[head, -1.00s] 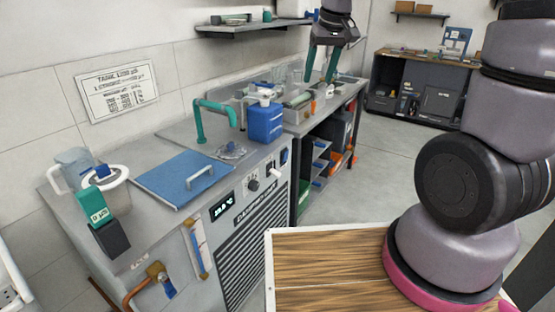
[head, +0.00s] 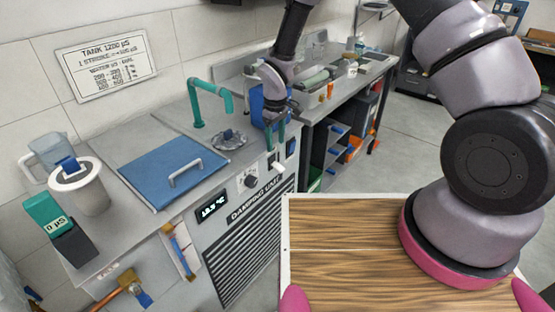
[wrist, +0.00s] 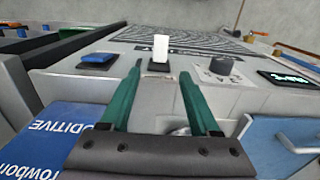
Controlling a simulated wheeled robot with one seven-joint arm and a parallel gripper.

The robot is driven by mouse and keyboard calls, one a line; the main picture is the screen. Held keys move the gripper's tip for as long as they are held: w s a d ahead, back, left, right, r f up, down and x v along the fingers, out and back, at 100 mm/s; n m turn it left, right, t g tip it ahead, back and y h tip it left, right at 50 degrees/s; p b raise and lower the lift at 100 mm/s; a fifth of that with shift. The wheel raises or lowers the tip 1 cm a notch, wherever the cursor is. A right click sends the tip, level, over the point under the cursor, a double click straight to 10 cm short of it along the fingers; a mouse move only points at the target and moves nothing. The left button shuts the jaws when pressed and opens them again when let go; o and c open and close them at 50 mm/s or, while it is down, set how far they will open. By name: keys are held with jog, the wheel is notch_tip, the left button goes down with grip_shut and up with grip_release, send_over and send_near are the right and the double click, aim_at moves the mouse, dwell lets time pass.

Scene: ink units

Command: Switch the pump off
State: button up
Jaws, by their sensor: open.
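A white lever switch (wrist: 160,48) on a dark base sits on the front panel of the grey damping unit (head: 225,215). In the head view the lever (head: 278,165) sticks out between a black knob (head: 251,181) and a blue switch (head: 291,147). The small label by the lever is unreadable, so I cannot tell its on or off position. My gripper (head: 275,140) is open and points down at the panel's top edge. In the wrist view the green fingers of my gripper (wrist: 162,72) stand either side of the lever's line, apparently short of it, with nothing between them.
A blue additive container (wrist: 45,145) is close beside my gripper. A green spout (head: 210,100) and a blue lid with a handle (head: 172,170) are on the unit's top. A lit display (head: 212,207) is left of the knob. Floor ahead right is clear.

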aim_at(276, 164)
notch_tip(276, 164, down, 9)
jog(key=shift+f, duration=0.1)
dwell(0.3)
